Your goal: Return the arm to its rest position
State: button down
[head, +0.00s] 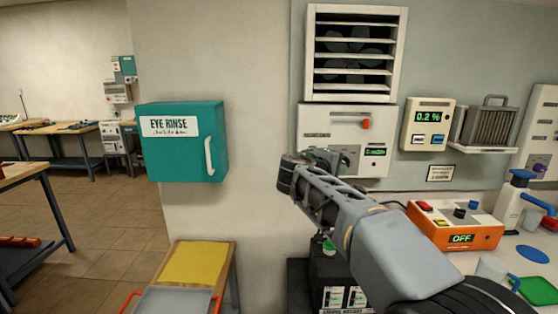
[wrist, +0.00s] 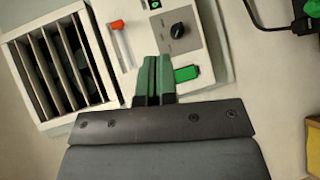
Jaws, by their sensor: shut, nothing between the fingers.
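My arm reaches up from the lower right in the head view, and its end is in front of the wall panel below the vent. My gripper (wrist: 155,62) shows in the wrist view with its two green-grey fingers together and nothing between them. In the head view the same panel (head: 318,118) has a red lever (head: 366,124) and is partly hidden behind my arm. I cannot tell whether the fingertips touch the panel.
A louvred vent (head: 355,32) is above the panel. A teal eye rinse box (head: 188,175) hangs at left. An orange unit reading OFF (head: 485,235) and a white bottle (head: 508,206) stand on the bench at right. A yellow-topped cart (head: 195,264) stands below the box.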

jog(key=s+f+m+g+y, duration=0.1)
jog(key=s+f+g+y, duration=0.2)
jog(key=f, duration=0.4)
jog(key=s+f+m+g+y, duration=0.1)
jog(key=s+f+g+y, duration=0.1)
jog(key=s+f, duration=0.45)
jog(key=s+f+m+g+y+p, duration=0.1)
jog(key=s+f+m+y, duration=0.1)
jog(key=s, duration=0.4)
jog(key=s+f+m+g+y, duration=0.1)
jog(key=s+f+m+y, duration=0.1)
jog(key=s, duration=0.4)
jog(key=s+d+f+m+y+p, duration=0.1)
jog(key=s+f+m, duration=0.1)
jog(key=s+f, duration=0.2)
jog(key=shift+s+f+m+g+y+p, duration=0.3)
jog(key=shift+s+m+g+y, duration=0.1)
jog(key=shift+s, duration=0.55)
jog(key=shift+s+d, duration=0.1)
jog(key=shift+d, duration=0.05)
